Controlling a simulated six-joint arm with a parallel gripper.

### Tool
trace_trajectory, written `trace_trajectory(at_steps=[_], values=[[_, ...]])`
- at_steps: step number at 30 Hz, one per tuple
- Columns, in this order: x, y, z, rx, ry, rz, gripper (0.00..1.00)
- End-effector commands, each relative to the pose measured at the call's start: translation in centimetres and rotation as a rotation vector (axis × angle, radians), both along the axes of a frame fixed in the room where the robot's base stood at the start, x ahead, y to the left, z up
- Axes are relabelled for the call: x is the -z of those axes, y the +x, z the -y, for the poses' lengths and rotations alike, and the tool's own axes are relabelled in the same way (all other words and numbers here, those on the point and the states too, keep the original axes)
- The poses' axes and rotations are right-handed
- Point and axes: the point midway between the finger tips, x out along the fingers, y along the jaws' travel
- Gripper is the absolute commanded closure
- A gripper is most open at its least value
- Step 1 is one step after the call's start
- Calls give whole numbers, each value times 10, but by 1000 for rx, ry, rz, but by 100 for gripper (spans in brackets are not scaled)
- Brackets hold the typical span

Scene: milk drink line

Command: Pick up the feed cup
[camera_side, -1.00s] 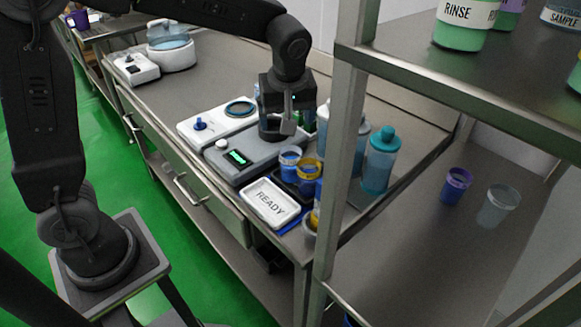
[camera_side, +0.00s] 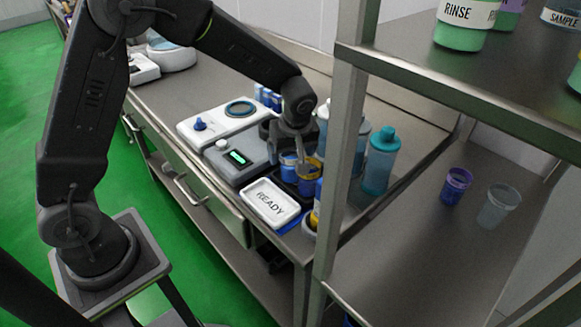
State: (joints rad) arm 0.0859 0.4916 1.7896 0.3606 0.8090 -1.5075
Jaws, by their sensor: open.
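Two small cups stand together in a dark tray (camera_side: 284,184) on the bench: a blue cup (camera_side: 290,172) and a cup with a yellow rim (camera_side: 309,176). No label shows which is the feed cup. My gripper (camera_side: 301,158) points down right over these cups and is open. Its fingers partly cover the cups' rims. I cannot tell whether a finger touches a cup or goes around one.
A white tray marked READY (camera_side: 270,203) lies in front of the cups. A grey device with a green display (camera_side: 238,157) stands to the left.

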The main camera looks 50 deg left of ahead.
Motion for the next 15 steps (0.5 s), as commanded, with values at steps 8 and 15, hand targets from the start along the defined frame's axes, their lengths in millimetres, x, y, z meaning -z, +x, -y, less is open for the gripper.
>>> trace_trajectory(at_steps=[8, 15], values=[[33, 3, -9, -1, 0, -2, 15], [35, 4, -9, 0, -1, -1, 15]])
